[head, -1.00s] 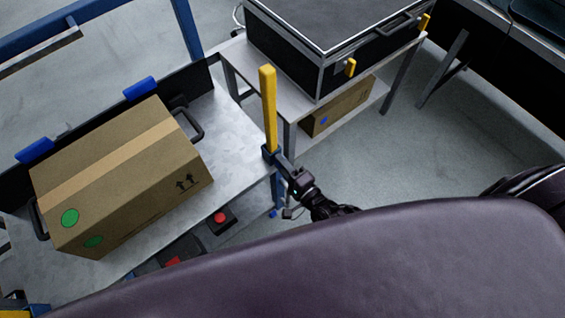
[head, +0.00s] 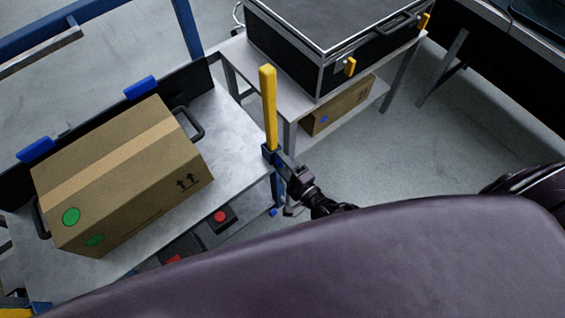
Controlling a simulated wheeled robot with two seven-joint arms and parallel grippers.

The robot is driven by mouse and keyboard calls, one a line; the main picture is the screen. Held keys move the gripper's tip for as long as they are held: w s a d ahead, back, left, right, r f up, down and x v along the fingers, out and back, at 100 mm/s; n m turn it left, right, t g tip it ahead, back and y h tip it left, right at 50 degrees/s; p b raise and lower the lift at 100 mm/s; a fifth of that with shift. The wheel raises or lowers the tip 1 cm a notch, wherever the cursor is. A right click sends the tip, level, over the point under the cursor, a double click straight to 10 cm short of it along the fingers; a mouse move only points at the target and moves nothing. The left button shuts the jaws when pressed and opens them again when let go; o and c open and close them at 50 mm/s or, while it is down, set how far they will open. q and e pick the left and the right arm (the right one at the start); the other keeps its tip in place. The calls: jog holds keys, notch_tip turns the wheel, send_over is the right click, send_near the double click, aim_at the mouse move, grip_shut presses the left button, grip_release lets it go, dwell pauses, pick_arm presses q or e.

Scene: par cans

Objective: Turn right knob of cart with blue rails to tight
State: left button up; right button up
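The cart with blue rails (head: 228,150) stands at the left, with a grey top and a yellow upright post (head: 268,108) at its right corner. The knob itself is hidden or too small to make out there. The gripper's fingers are small and partly hidden, so I cannot tell whether they are open or shut. My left gripper is not in view.
Red-buttoned dark items (head: 220,217) sit below the cart top. Floor at the right is clear.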

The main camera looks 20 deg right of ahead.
jog(key=shift+o, duration=0.2)
jog(key=v, duration=0.8)
dwell(0.4)
jog(key=s+a+f+n+g+h, duration=0.1)
jog(key=s+f+n+g, duration=0.3)
jog(key=f, duration=0.4)
jog(key=s+a+f+n+g, duration=0.1)
jog(key=s+f+n+g, duration=0.35)
jog(key=f, duration=0.45)
jog(key=s+d+f+n+g+h, duration=0.2)
jog(key=s+d+f+n+g, duration=0.1)
jog(key=s, duration=0.6)
jog(key=s+d+f+n+g+h, duration=0.3)
jog(key=s+d+f+n+g, duration=0.1)
jog(key=s+f+n, duration=0.3)
jog(key=shift+s+d+f, duration=0.4)
jog(key=shift+s+d, duration=0.5)
jog(key=shift+s, duration=0.3)
jog(key=shift+g, duration=0.25)
